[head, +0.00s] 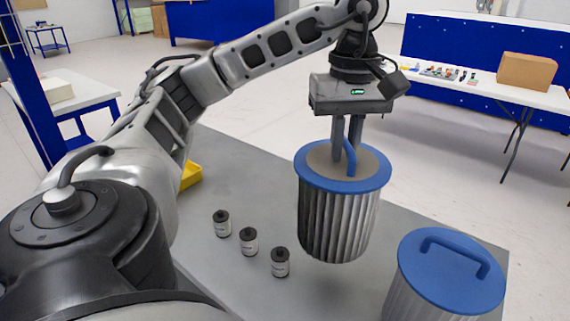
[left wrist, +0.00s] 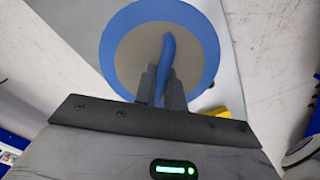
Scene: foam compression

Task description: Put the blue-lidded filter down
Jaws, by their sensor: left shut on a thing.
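A blue-lidded filter (head: 339,215) with a grey pleated body hangs upright from my left gripper (head: 346,155). The gripper is shut on the blue handle on top of its lid. The filter seems to be held above the grey table (head: 240,180), though its gap to the top is hard to judge. In the left wrist view the lid's blue rim and grey centre (left wrist: 135,55) show, with the fingers (left wrist: 160,85) around the handle. A second filter with a solid blue lid and handle (head: 450,270) stands at the front right, partly cut off. My right gripper is not in view.
Several small dark-capped canisters (head: 249,242) stand on the table left of the held filter. A yellow bin (head: 190,176) is partly hidden behind my left arm. A white table (head: 480,85) with a cardboard box (head: 526,72) stands beyond.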

